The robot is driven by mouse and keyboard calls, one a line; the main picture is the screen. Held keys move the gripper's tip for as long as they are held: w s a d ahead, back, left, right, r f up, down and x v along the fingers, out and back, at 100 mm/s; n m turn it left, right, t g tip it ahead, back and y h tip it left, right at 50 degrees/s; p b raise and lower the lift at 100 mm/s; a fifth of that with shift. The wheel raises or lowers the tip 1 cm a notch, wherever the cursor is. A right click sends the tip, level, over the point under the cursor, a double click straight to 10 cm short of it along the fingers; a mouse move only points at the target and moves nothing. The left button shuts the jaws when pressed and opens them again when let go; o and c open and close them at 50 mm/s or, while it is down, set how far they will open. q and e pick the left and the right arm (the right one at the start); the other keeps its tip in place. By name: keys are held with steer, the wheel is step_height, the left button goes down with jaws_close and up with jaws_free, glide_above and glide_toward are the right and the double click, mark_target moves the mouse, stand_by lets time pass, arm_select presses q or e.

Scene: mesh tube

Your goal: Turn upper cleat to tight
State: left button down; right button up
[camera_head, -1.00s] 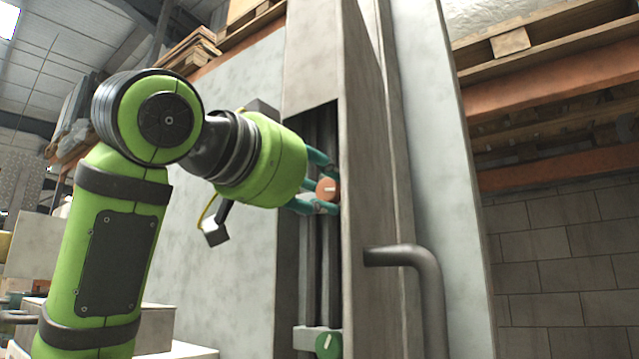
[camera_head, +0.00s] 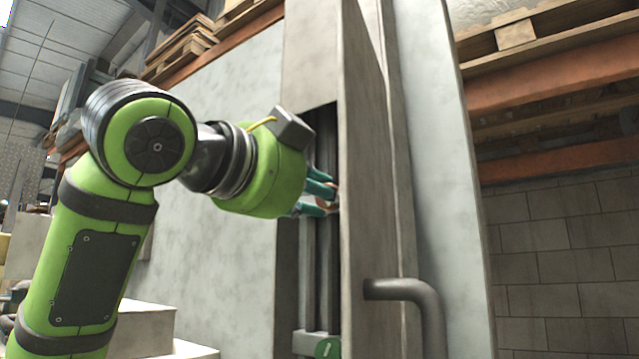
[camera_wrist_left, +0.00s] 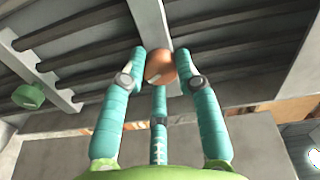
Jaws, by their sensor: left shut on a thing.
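The upper cleat is an orange-brown round knob (camera_wrist_left: 160,68) with a pale mark on its face. In the left wrist view it sits between the teal fingers of my left gripper (camera_wrist_left: 162,85), which is shut on it. In the head view the fingers (camera_head: 325,195) reach into the tall slot and hide most of the knob. A green round knob (camera_head: 327,347) sits lower in the same slot, and it also shows at the left of the wrist view (camera_wrist_left: 28,96). My right gripper is in neither view.
Dark vertical tubes run inside the slot. A grey panel wall (camera_head: 372,160) stands close to the right of the fingers. A bent grey pipe (camera_head: 405,290) sticks out at the lower right. Wooden pallets (camera_head: 515,40) lie on orange racking behind.

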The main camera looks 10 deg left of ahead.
arm_select(q)
steer(key=m, duration=0.5)
steer(key=shift+a+r, duration=0.1)
steer(key=shift+r+m, duration=0.15)
steer(key=shift+m, duration=0.15)
stand_by(0.3)
steer(key=c, duration=1.1)
jaws_free()
steer(key=shift+c, duration=0.2)
steer(key=shift+o, duration=1.2)
steer(key=shift+w, duration=0.1)
steer(key=v, duration=1.1)
steer(key=shift+s+a+f, duration=0.2)
steer(key=shift+f, duration=0.05)
